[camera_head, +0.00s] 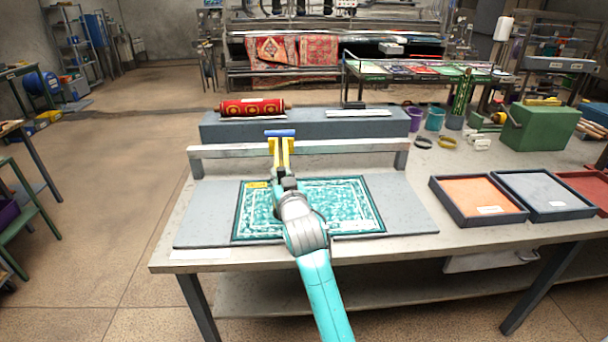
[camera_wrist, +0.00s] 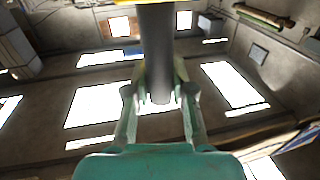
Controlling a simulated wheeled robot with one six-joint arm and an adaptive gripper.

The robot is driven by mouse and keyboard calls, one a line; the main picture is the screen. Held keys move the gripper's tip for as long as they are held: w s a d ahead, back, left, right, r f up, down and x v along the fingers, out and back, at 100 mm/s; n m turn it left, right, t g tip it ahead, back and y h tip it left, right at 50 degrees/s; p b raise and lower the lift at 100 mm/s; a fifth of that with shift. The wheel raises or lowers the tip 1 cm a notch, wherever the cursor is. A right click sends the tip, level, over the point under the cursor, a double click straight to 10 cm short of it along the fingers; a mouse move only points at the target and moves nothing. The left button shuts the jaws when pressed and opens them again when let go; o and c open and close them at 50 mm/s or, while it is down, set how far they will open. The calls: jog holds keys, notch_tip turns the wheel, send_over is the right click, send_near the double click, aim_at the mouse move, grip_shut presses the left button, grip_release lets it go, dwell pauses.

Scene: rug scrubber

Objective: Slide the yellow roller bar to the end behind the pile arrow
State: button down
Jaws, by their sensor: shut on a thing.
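A yellow roller bar (camera_head: 285,155) with a blue part on top stands at the grey cross rail, left of the rail's middle. My gripper (camera_head: 284,176) is just in front of it, over the far part of the teal rug (camera_head: 345,205). In the wrist view, my gripper (camera_wrist: 162,95) is shut on a dark grey upright post (camera_wrist: 157,40); a yellow edge shows at its top. A small yellow tag (camera_head: 257,185) lies at the rug's far left corner. Its marking is too small to read, so I cannot tell the arrow's direction.
The cross rail (camera_head: 350,146) stands between two end posts behind the rug. A rolled red rug (camera_head: 250,107) lies on the grey block behind it. Dark trays (camera_head: 478,199) and a green box (camera_head: 540,127) stand to the right.

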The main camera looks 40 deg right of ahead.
jog(key=w+a, duration=0.6)
jog(key=a, duration=0.3)
jog(key=w+a, duration=0.7)
jog(key=a, duration=0.3)
jog(key=shift+a, duration=0.3)
jog(key=c, duration=1)
grip_release()
jog(key=shift+w+a, duration=0.15)
jog(key=shift+o, duration=0.2)
jog(key=v, duration=1.2)
